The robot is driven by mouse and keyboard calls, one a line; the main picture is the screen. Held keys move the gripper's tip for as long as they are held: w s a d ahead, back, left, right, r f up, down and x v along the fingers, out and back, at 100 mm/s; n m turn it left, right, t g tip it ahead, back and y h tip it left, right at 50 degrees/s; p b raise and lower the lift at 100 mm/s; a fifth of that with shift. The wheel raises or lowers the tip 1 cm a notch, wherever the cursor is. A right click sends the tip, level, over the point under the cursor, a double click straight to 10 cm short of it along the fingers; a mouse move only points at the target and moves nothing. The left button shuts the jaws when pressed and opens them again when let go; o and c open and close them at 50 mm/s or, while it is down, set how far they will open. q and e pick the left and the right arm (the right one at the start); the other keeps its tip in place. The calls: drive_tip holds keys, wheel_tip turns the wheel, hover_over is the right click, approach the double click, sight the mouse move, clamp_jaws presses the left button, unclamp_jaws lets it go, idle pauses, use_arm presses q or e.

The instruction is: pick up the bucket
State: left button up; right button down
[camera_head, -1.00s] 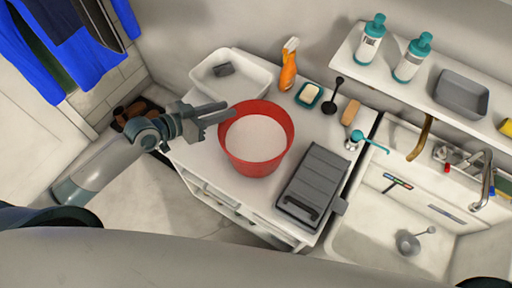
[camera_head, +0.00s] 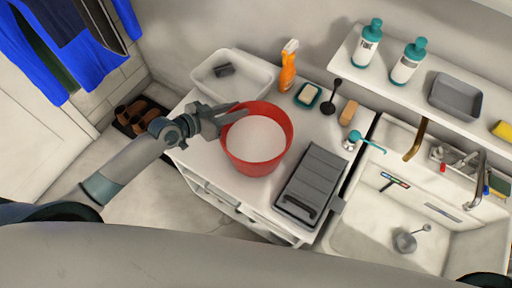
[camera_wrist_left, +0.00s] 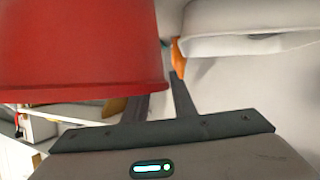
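The red bucket (camera_head: 257,165) stands upright on the white cabinet top, with a pale inside. My left gripper (camera_head: 232,112) is at the bucket's left rim in the head view, its fingers apart. In the left wrist view, the bucket (camera_wrist_left: 80,45) fills the upper left, and the gripper (camera_wrist_left: 160,92) shows a gap between its fingers. One finger's tip is hidden behind the bucket's rim and the other is beside the wall. I cannot tell whether they touch it. My right gripper is not in view.
A white basin (camera_head: 240,80) stands behind the bucket, next to an orange spray bottle (camera_head: 288,68). A dark grey ridged box (camera_head: 310,185) is close on the bucket's right. A sink (camera_head: 350,245) is further right.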

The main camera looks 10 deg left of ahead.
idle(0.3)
use_arm(q)
clamp_jaws()
idle(1.3)
